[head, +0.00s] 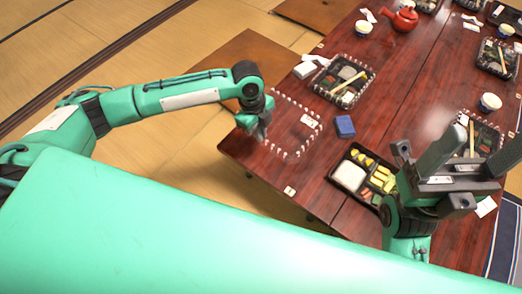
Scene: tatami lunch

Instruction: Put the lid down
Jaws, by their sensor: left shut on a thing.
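A clear lid with a dashed white-and-dark rim (276,151) shows over the near-left corner of the dark red table. My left gripper (262,134) is shut on the lid's left edge. I cannot tell whether the lid touches the table or hangs just above it. An open bento box (343,200) with white rice and yellow pieces stands to the right of the lid. My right gripper (470,160) is large in the right foreground, its fingers apart with nothing seen between them. It hides part of the table.
A red teapot (400,20), white cups (490,102) and more bentos (497,57) stand farther right. Bare table (395,110) lies between.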

